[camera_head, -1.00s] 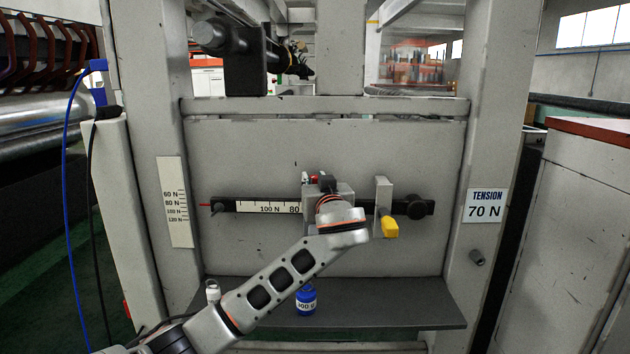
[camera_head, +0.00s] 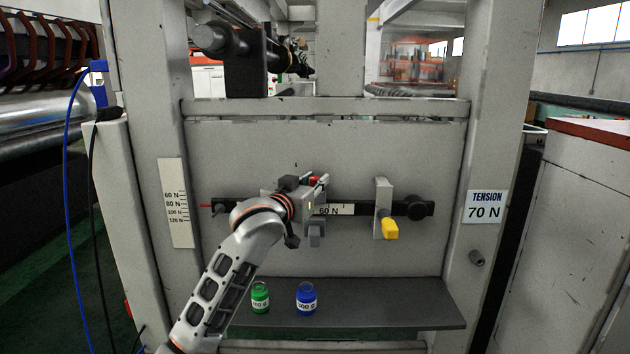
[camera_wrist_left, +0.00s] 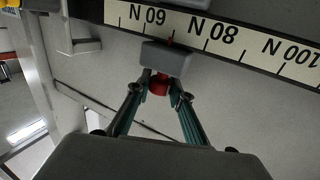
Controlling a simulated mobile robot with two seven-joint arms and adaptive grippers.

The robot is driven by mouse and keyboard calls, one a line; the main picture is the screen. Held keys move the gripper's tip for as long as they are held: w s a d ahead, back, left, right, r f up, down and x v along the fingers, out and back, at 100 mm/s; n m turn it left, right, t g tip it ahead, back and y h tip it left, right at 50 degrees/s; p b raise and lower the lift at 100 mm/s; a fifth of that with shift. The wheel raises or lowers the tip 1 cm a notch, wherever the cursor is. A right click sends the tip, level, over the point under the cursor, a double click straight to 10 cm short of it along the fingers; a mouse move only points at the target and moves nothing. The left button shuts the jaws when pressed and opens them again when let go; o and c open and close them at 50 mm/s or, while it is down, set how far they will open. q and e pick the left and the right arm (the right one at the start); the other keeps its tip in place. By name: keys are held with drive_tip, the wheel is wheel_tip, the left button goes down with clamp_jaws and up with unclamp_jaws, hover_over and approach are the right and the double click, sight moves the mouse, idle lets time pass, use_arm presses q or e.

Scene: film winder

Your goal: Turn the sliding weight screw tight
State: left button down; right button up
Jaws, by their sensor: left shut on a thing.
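The sliding weight shows in the left wrist view as a grey block (camera_wrist_left: 167,58) on the scale beam (camera_wrist_left: 228,38). A small red screw (camera_wrist_left: 158,87) sticks out of it. My left gripper (camera_wrist_left: 160,78) is shut on this screw, with one finger on each side. A thin red mark at the block lies between the upside-down 60 N and 80 N labels. In the head view my left gripper (camera_head: 302,190) is at the beam's middle, and my arm and hand hide much of the weight (camera_head: 315,235). My right gripper is not in view.
A sign (camera_head: 485,205) reads TENSION 70 N. A grey bracket with a yellow handle (camera_head: 390,228) stands right of the weight. A green jar (camera_head: 260,298) and a blue jar (camera_head: 306,298) stand on the shelf (camera_head: 400,310) below. The panel between beam and shelf is clear on the right.

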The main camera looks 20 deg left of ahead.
use_arm(q)
drive_tip(key=m+h, duration=0.2)
drive_tip(key=h, duration=0.1)
drive_tip(key=shift+a+g, duration=0.2)
drive_tip(key=shift+g, duration=0.1)
drive_tip(key=shift+m+g+h, duration=0.3)
drive_tip(key=shift+m+h, duration=0.3)
drive_tip(key=shift+h, duration=0.1)
drive_tip(key=shift+m+g+h+b, duration=0.65)
drive_tip(key=shift+h+b, duration=0.2)
drive_tip(key=shift+h, duration=0.25)
drive_tip(key=shift+f+m+g+h+b, duration=0.1)
drive_tip(key=shift+m+g+h+b, duration=0.15)
drive_tip(key=shift+m+h+b, duration=0.35)
drive_tip(key=shift+g+h+b, duration=0.3)
drive_tip(key=shift+h+b, duration=0.1)
drive_tip(key=shift+b, duration=0.05)
drive_tip(key=m+g+h+b, duration=0.3)
drive_tip(key=m+g+b, duration=0.1)
drive_tip(key=b, duration=0.2)
drive_tip(key=shift+d+f+h, duration=0.1)
drive_tip(key=shift+d+h, duration=0.05)
drive_tip(key=shift+h, duration=0.25)
drive_tip(key=shift+b, duration=0.35)
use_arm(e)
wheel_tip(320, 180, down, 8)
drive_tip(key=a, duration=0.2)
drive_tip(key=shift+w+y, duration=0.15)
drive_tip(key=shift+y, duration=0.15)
